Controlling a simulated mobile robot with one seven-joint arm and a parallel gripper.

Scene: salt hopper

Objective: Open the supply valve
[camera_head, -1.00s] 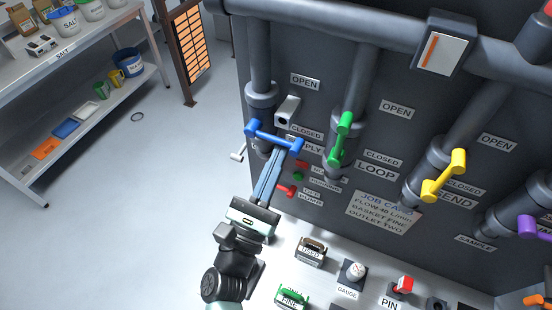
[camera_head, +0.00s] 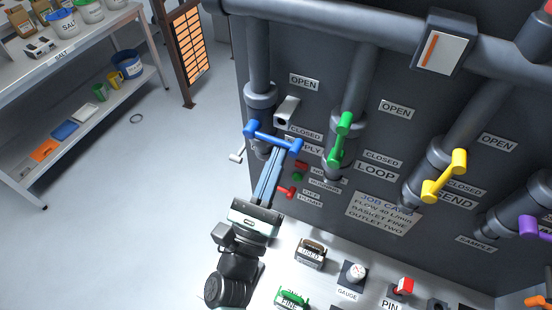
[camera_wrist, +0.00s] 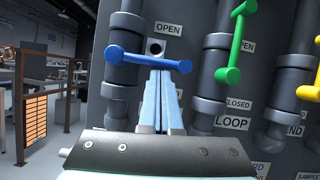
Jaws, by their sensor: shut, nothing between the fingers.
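The blue valve handle (camera_head: 272,138) sits on the leftmost pipe, beside the partly hidden SUPPLY label (camera_head: 307,147). It lies crosswise to the pipe, its right end lower in the head view. An OPEN label (camera_head: 304,82) is above it and a CLOSED label (camera_head: 305,131) is to its right. My gripper (camera_head: 284,153) is shut with nothing between its fingers. Its fingertips are at the underside of the handle's right part. In the wrist view the fingers (camera_wrist: 160,76) reach up to the blue handle (camera_wrist: 150,60); I cannot tell whether they touch it.
Green (camera_head: 340,140), yellow (camera_head: 445,176) and purple (camera_head: 536,228) handles stand to the right on the panel. A grey bracket (camera_head: 287,109) is just above the blue handle. A bench with a gauge (camera_head: 355,272) lies below. The floor to the left is mostly clear.

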